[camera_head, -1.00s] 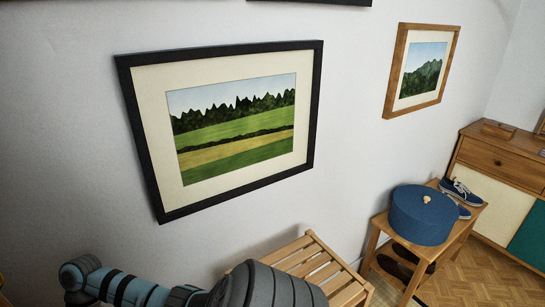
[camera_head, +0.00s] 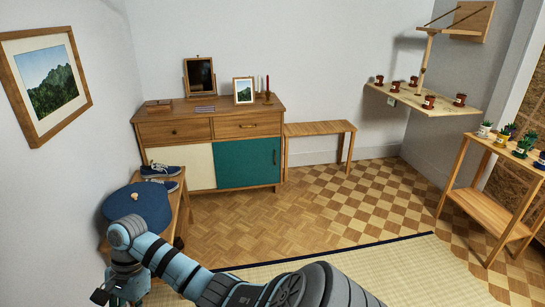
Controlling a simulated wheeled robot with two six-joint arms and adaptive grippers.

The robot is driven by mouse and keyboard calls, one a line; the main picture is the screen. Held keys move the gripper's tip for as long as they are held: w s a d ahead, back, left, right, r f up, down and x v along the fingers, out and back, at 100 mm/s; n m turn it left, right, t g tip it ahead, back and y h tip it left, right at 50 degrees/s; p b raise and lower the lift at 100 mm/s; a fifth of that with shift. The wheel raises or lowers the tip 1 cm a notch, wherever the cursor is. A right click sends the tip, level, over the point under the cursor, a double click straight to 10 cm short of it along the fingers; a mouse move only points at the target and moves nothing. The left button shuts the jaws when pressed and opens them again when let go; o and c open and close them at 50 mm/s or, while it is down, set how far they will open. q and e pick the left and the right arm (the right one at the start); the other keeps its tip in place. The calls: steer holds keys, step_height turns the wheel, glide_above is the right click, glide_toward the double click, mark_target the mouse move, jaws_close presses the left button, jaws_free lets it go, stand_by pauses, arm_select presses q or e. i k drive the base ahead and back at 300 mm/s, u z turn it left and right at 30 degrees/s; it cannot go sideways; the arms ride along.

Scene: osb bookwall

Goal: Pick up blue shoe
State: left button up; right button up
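A pair of dark blue shoes with white soles sits on a small wooden bench (camera_head: 181,205) at the left. One blue shoe (camera_head: 160,170) lies toward the back; the other blue shoe (camera_head: 168,185) is partly hidden behind a round blue lidded box (camera_head: 137,207). My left gripper (camera_head: 112,296) hangs low at the bottom left, in front of the bench and apart from the shoes. Its fingers are small and partly cut off by the frame, so I cannot tell how far apart they are. My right gripper is out of view.
A wooden sideboard (camera_head: 213,128) stands behind the bench. A low bench (camera_head: 320,128) is beside it. A wall shelf (camera_head: 420,99) and a plant stand (camera_head: 490,200) are at the right. The parquet floor (camera_head: 240,222) and a straw mat (camera_head: 400,270) are clear.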

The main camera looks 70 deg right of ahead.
mark_target(160, 168)
steer(key=z, duration=2.25)
steer(key=i, duration=4)
steer(key=u, duration=1.4)
steer(key=i, duration=1.15)
steer(key=u, duration=1.75)
